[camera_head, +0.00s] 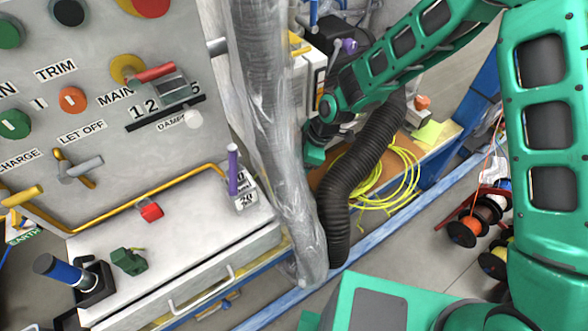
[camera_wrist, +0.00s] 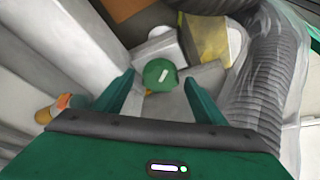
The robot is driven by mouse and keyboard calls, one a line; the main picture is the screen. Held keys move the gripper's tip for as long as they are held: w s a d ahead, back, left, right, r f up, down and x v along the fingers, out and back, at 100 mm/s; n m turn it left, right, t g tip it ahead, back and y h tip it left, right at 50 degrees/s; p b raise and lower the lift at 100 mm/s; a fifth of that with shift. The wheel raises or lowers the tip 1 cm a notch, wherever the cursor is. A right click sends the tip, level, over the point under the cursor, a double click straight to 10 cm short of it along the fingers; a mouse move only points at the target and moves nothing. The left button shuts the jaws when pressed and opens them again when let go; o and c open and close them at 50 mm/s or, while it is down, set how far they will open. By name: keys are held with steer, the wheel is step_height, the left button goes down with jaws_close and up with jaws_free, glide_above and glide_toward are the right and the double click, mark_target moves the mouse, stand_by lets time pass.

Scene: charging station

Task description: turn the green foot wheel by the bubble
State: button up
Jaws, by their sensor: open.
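A round green wheel (camera_wrist: 160,74) with a white mark on its face sits in the middle of the wrist view, among pale grey blocks. I take it for the foot wheel. My gripper (camera_wrist: 160,78) is open, with one green finger on each side of the wheel in the picture. I cannot tell how far the fingertips are from it, and I see no contact. No bubble can be made out clearly. In the head view my gripper (camera_head: 315,152) is behind the wrapped pipe and partly hidden, and the wheel does not show.
A ribbed dark hose (camera_head: 350,190) runs close to my arm, beside a plastic-wrapped pipe (camera_head: 275,130). A grey hose (camera_wrist: 262,80) passes right of the fingers. A yellowish block (camera_wrist: 207,40) stands behind the wheel. An orange-ended object (camera_wrist: 65,104) lies left. Yellow cable (camera_head: 400,180) coils on the shelf.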

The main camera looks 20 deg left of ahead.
steer(key=shift+a+f, duration=0.25)
steer(key=shift+f, duration=0.4)
steer(key=c, duration=1)
steer(key=shift+s+r+m+t, duration=0.1)
steer(key=shift+m+t, duration=0.5)
steer(key=shift+m, duration=0.7)
steer(key=shift+c, duration=0.2)
steer(key=o, duration=1)
steer(key=shift+o, duration=0.2)
